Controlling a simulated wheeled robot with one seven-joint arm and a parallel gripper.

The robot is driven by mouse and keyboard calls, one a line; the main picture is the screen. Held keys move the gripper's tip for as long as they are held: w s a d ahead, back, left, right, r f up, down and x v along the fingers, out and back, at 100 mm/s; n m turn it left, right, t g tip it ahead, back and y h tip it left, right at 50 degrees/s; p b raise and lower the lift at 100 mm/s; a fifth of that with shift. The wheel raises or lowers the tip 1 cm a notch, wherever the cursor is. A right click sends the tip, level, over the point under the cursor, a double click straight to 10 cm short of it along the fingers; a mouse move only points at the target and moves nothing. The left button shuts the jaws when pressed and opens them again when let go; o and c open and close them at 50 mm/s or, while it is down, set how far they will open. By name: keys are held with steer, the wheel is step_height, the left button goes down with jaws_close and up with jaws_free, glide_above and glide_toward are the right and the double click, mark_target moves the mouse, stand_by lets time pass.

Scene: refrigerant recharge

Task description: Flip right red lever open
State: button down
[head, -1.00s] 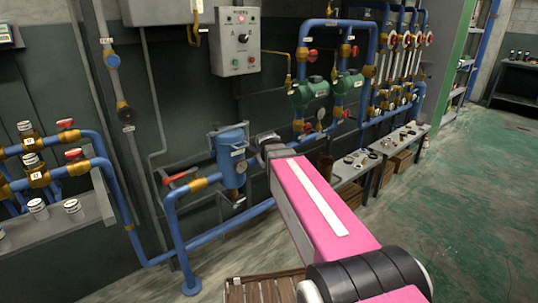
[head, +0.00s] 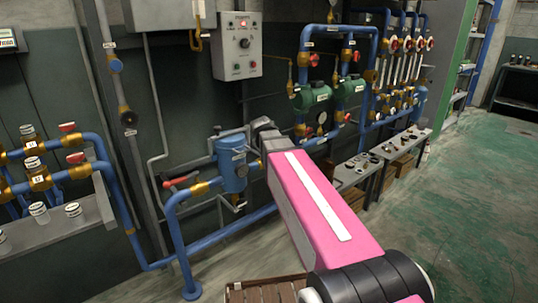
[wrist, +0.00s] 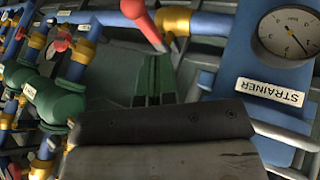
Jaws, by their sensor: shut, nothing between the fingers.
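In the wrist view the scene is upside down. A red lever (wrist: 142,22) with a brass valve body (wrist: 172,20) sits at the top, beside the blue strainer (wrist: 225,70). My gripper (wrist: 154,60) has green fingers, shut and empty, with the tips just below the lever's end; I cannot tell whether they touch it. In the head view the strainer (head: 231,172) stands left of my arm's end. Another red lever (head: 178,182) on a brass valve is on the strainer's left. The right lever and my fingers are not clear there, behind my arm.
A round gauge (wrist: 287,31) is on the strainer side of the wrist view. Green pumps (head: 311,96) with red handles stand right of my arm, above a low bench (head: 352,180). Blue pipes run close around. The floor at right (head: 470,220) is clear.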

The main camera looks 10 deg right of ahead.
steer(key=x, duration=0.9)
steer(key=shift+f, duration=0.15)
